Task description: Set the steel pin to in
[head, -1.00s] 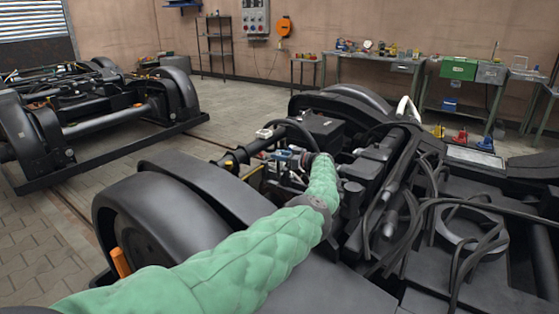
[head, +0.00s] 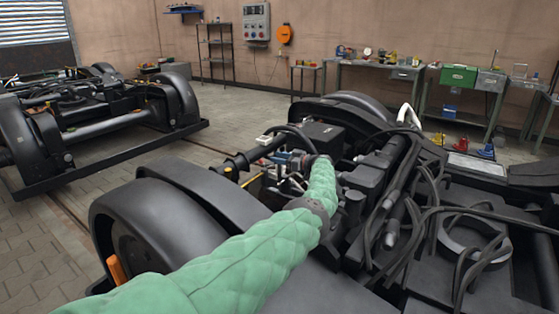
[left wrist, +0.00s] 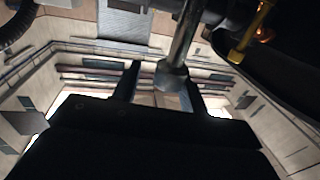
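The steel pin (left wrist: 181,50) shows in the left wrist view as a bright metal rod with a wider end. It hangs down from the dark bogie parts at the top. My left gripper (left wrist: 158,88) has its two dark fingers apart. The pin's wide end shows between them, nearer the right finger; I cannot tell whether they touch. In the head view my left gripper (head: 291,160) is small among the parts at the bogie's (head: 187,188) middle, beyond my green-sleeved arm. The pin cannot be made out there. My right gripper is not in view.
A yellow part (left wrist: 250,35) hangs right of the pin in the left wrist view. Black hoses (head: 470,235) and a large wheel (head: 130,225) crowd the near bogie. A second bogie (head: 100,120) stands at left, with clear floor between. Workbenches (head: 375,68) line the back wall.

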